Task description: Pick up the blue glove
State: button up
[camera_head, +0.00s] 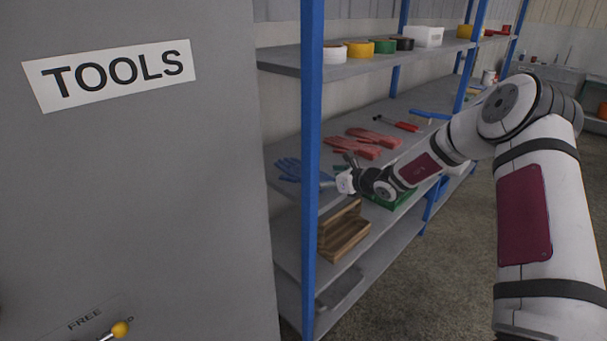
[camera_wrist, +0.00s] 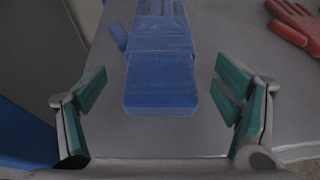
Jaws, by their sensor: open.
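The blue glove (camera_head: 290,169) lies flat on the grey middle shelf, just behind the blue front post in the head view. In the wrist view the blue glove (camera_wrist: 160,62) lies with its cuff toward me and its fingers pointing away, cut off at the top edge. My gripper (camera_wrist: 165,112) is open and empty, its green-padded fingers to the left and right of the cuff, with the glove apart from both. In the head view my gripper (camera_head: 338,178) is at the shelf's front edge, right of the glove; its fingers are small and partly hidden there.
Red gloves (camera_head: 362,143) lie on the shelf to the right, and one red glove (camera_wrist: 298,24) shows in the wrist view. The blue post (camera_head: 311,120) stands close left of my gripper. A wooden crate (camera_head: 343,231) is below. A grey TOOLS cabinet (camera_head: 130,200) fills the left.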

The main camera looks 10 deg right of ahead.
jog(key=shift+x, duration=0.95)
jog(key=c, duration=1.2)
jog(key=shift+c, duration=0.2)
